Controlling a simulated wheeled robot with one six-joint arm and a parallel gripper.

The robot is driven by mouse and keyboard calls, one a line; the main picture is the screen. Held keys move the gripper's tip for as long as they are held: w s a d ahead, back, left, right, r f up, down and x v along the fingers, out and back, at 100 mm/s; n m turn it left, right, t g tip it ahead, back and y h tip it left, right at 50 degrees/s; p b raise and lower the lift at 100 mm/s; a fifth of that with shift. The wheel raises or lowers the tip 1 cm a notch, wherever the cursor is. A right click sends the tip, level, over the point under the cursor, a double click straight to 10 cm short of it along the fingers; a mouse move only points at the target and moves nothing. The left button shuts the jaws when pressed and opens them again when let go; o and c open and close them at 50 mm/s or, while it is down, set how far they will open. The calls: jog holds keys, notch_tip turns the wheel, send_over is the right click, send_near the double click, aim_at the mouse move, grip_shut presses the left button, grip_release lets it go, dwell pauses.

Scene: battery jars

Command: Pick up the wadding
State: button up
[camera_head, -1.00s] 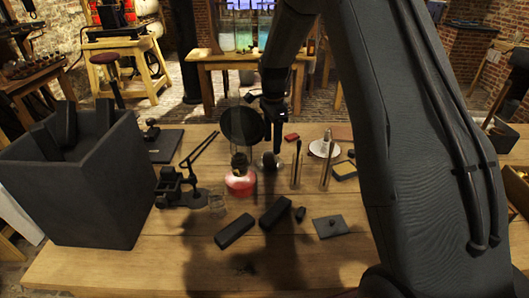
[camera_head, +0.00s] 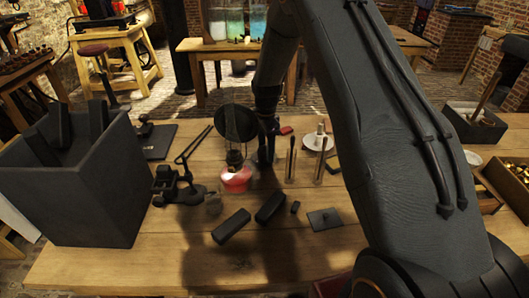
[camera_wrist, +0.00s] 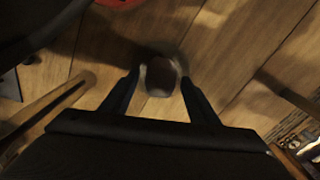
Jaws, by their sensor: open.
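A small rounded grey lump (camera_wrist: 161,80), which looks like the wadding, lies on the wooden table in the wrist view. It is blurred and dark, with paler edges at both sides. My gripper (camera_wrist: 161,76) is open, with one finger to the left of the lump and one to the right. I cannot tell whether either finger touches it. In the head view my gripper (camera_head: 265,158) points down to the table just right of the red-based lamp, and the lump is mostly hidden there.
The lamp (camera_head: 236,178) with its dark round disc (camera_head: 236,122) stands close left of my gripper. Upright thin tools (camera_head: 291,160) stand close right. Two dark blocks (camera_head: 232,226) lie in front. A large dark bin (camera_head: 85,200) fills the left.

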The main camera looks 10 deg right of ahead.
jog(key=shift+c, duration=0.5)
jog(key=c, duration=1)
notch_tip(320, 180, up, 10)
jog(key=b, duration=0.3)
